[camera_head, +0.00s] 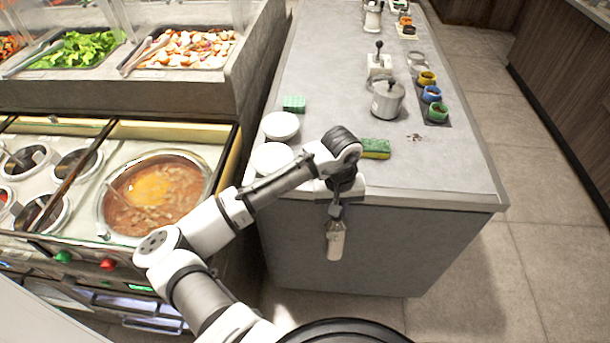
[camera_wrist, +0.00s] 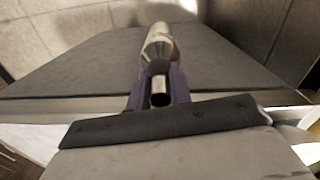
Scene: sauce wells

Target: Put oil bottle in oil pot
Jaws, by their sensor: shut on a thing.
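My gripper (camera_head: 336,208) points down in front of the counter's near face. It is shut on a pale, cream-coloured bottle (camera_head: 335,242), which hangs below the counter top's level, apart from the floor. In the wrist view the bottle (camera_wrist: 158,42) extends out from between the purple fingers of my gripper (camera_wrist: 158,90). Round wells sit in the serving station at the left, among them an upper well (camera_head: 76,163) and a lower well (camera_head: 42,212). A grey lidded pot (camera_head: 388,99) stands on the counter. I cannot tell which of these is the oil pot.
A large soup well (camera_head: 115,222) lies left of my arm. Two white plates (camera_head: 281,126), a green sponge (camera_head: 293,103) and a yellow-green sponge (camera_head: 376,148) lie on the grey counter (camera_head: 450,168). Coloured cups (camera_head: 431,94) line its right side. Floor is clear to the right.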

